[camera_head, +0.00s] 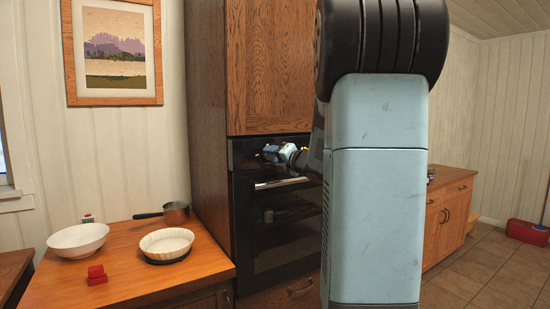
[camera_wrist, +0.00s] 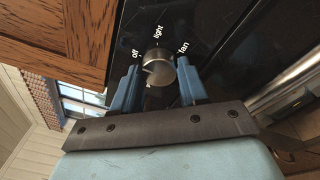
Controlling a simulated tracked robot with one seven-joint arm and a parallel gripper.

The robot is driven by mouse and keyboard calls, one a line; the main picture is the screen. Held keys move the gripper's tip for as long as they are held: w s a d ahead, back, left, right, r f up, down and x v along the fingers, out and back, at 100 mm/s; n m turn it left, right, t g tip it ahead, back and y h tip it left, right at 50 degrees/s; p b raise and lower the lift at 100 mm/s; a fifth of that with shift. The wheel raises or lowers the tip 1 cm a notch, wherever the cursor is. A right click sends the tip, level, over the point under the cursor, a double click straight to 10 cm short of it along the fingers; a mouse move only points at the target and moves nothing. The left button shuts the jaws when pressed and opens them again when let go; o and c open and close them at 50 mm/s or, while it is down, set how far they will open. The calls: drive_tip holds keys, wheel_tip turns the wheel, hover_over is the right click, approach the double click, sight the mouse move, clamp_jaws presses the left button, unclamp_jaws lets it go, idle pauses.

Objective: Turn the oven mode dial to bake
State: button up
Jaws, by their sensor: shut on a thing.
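The oven (camera_head: 275,225) is built into a tall wooden cabinet, with a black control panel (camera_head: 242,153) above its door. In the wrist view a round metal dial (camera_wrist: 159,66) stands out from the black panel. The words "off", "light" and "fan" show around it; no "bake" label is visible. My gripper (camera_wrist: 160,86) has its two blue fingers on either side of the dial, shut on it. It also shows at the panel in the head view (camera_head: 270,152), where the dial is hidden. I cannot clearly tell which label the dial points to.
The oven's door handle (camera_head: 280,183) runs just below the panel; a metal bar (camera_wrist: 290,82) shows at right in the wrist view. A counter (camera_head: 125,275) at left holds a white bowl (camera_head: 78,240), a pie dish (camera_head: 166,243) and a pot (camera_head: 176,212). My arm blocks the middle right.

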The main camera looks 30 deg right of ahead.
drive_tip(key=c, duration=0.3)
drive_tip(key=shift+d, duration=0.15)
drive_tip(key=shift+c, duration=0.3)
drive_tip(key=shift+f, duration=0.1)
